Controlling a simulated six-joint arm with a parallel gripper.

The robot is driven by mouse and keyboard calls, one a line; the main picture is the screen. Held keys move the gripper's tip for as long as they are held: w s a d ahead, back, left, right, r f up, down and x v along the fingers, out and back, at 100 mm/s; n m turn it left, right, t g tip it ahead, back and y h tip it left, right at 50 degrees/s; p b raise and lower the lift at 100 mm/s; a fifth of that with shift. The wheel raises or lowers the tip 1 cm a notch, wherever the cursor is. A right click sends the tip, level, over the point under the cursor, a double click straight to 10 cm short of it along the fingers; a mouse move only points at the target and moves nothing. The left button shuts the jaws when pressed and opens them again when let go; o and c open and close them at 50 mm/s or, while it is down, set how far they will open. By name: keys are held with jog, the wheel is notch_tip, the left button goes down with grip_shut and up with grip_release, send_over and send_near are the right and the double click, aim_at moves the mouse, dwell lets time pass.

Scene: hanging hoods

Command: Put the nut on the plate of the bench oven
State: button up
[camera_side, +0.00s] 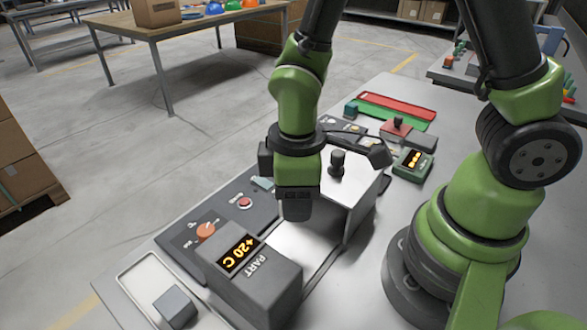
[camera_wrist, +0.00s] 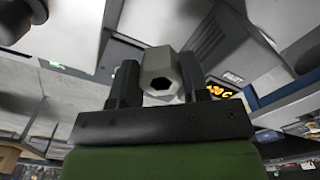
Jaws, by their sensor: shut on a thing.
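In the wrist view a grey hexagonal nut (camera_wrist: 160,74) with a dark hole sits between the two dark fingers of my gripper (camera_wrist: 158,88), which is shut on it. In the side view my gripper (camera_side: 297,208) points down over the bench oven, in front of its pale hood (camera_side: 362,203) with a black knob on top. The gripper hides the nut there. A bright metal surface (camera_side: 292,243), seemingly the oven's plate, lies below and beside the gripper; I cannot tell the gap between them.
A dark display box (camera_side: 262,281) reading +20 C and PART stands close in front of the gripper. A control panel (camera_side: 215,232) with an orange knob and red button lies left. A grey block (camera_side: 175,306) sits in a pale tray (camera_side: 140,283). Small devices crowd the bench behind.

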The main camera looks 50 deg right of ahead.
aim_at(295, 250)
jog(key=shift+w+f, duration=0.1)
jog(key=shift+f, duration=4.4)
jog(key=shift+f, duration=0.55)
jog(key=o, duration=1.1)
jog(key=shift+r, duration=0.1)
